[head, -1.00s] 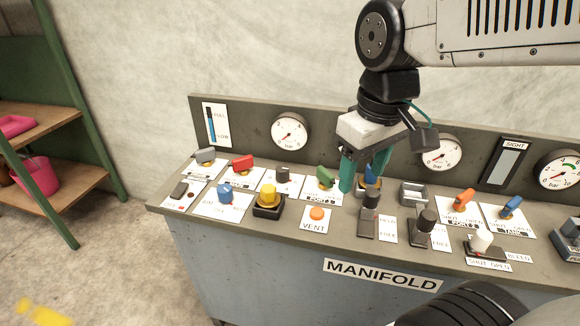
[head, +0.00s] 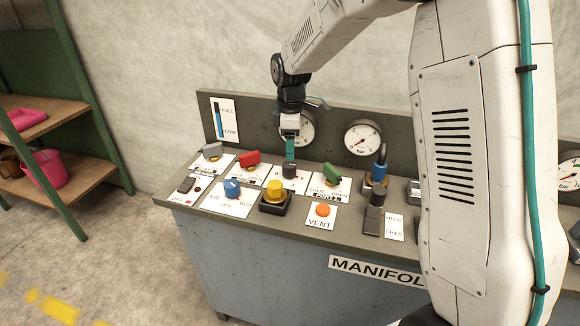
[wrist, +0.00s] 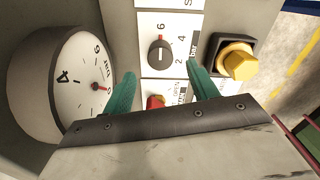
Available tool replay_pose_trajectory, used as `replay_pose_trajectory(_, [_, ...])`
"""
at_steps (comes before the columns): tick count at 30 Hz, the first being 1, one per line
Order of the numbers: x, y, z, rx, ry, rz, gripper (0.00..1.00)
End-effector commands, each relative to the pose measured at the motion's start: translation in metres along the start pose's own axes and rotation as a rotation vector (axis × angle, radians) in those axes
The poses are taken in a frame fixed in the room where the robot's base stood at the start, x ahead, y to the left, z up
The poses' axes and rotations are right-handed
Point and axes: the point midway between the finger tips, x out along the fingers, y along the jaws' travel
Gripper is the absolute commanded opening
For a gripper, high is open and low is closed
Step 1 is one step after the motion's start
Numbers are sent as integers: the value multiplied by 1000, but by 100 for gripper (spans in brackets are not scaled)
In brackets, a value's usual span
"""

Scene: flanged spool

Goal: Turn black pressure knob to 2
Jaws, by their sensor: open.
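The black pressure knob (head: 289,171) stands on a white label on the sloping panel, left of the green handle. In the wrist view the knob (wrist: 159,54) shows a pale mark, with a scale of 2, 4 and 6 in bar beside it. I cannot tell surely which number the mark points to. My gripper (head: 290,158) is just above the knob, pointing down. In the wrist view my gripper (wrist: 161,70) is open, one teal finger on each side of the knob, with nothing held.
Close by are a red handle (head: 249,159), a yellow knob (head: 275,190), a green handle (head: 332,173), a blue knob (head: 232,187) and an orange vent button (head: 323,210). A round gauge (wrist: 72,80) is on the backboard close to my gripper.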

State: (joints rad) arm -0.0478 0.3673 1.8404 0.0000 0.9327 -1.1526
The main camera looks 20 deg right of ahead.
Motion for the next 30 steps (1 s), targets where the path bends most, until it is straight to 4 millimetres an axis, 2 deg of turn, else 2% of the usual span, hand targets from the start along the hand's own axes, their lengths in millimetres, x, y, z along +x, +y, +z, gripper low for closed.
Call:
replay_pose_trajectory(12, [60, 0, 0, -5, -2, -4, 59])
replay_pose_trajectory(15, [70, 0, -1, -4, -1, -3, 59])
replay_pose_trajectory(19, [77, 1, -1, -4, 0, -1, 59])
replay_pose_trajectory(26, [78, 1, 0, -4, 0, -1, 59])
replay_pose_trajectory(28, [78, 1, 0, -4, 0, -1, 45])
replay_pose_trajectory(30, [78, 1, 0, -4, 0, -1, 25])
